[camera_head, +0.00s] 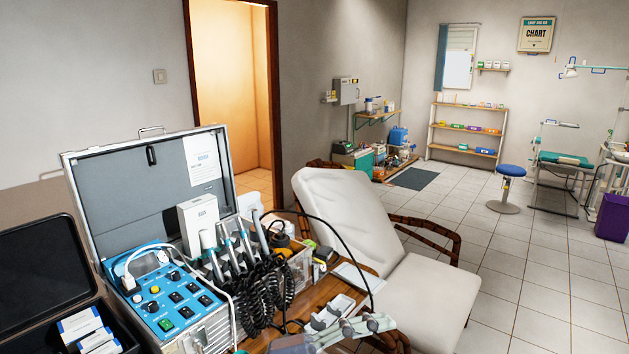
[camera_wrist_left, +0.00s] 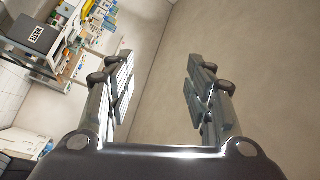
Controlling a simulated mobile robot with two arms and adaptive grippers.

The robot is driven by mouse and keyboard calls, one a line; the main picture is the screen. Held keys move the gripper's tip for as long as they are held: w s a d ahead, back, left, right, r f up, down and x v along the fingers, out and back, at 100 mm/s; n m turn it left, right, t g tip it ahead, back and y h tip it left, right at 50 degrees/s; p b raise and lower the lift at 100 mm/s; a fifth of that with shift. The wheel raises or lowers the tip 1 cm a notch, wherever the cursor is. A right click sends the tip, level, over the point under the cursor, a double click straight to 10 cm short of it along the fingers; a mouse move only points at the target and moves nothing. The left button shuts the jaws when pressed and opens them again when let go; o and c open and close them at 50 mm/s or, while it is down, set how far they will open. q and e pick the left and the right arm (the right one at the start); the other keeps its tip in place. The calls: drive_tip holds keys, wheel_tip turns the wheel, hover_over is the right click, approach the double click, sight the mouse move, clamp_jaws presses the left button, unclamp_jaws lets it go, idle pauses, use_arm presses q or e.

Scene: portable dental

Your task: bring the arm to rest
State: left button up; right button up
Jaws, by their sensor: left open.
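My left gripper (camera_wrist_left: 160,80) shows in the left wrist view. Its two dark grey padded fingers stand wide apart, one left and one right of the middle. Nothing is between them; plain beige wall or floor surface shows through the gap. My right gripper is in neither view.
An open metal case (camera_head: 145,200) with a blue control unit (camera_head: 165,295) and handpieces (camera_head: 235,250) stands at the left. A white dental chair (camera_head: 345,215) is beside it. Tiled floor (camera_head: 530,265) is free at right. A cluttered shelf (camera_wrist_left: 75,55) shows in the wrist view.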

use_arm(q)
drive_tip(key=w+a+r+n+t+y, duration=0.1)
drive_tip(key=w+a+n+t+y, duration=0.35)
drive_tip(key=a+n+t, duration=0.4)
drive_tip(key=w+a+r+n+t+y, duration=0.1)
drive_tip(key=w+a+n+t+y, duration=0.3)
drive_tip(key=a+n+t+y, duration=0.4)
drive_tip(key=s+a+f+n+g+y, duration=0.1)
drive_tip(key=a+f+n+g+y, duration=0.1)
drive_tip(key=a+f+n+y, duration=0.45)
drive_tip(key=s+a+f+n+g+y, duration=0.1)
drive_tip(key=s+a+f+n+g, duration=0.15)
drive_tip(key=a+f, duration=0.45)
drive_tip(key=s+f+g, duration=1.2)
drive_tip(key=s+f, duration=0.8)
drive_tip(key=s, duration=0.3)
wheel_tip(320, 180, down, 30)
drive_tip(key=s+g+b, duration=0.1)
drive_tip(key=b, duration=0.4)
drive_tip(key=s+a+f+g+b, duration=0.1)
drive_tip(key=s+f+b, duration=0.3)
drive_tip(key=s+f, duration=1.3)
wheel_tip(320, 180, down, 4)
drive_tip(key=shift+s+a+f, duration=0.1)
drive_tip(key=shift+s+a, duration=0.1)
drive_tip(key=shift+a, duration=0.5)
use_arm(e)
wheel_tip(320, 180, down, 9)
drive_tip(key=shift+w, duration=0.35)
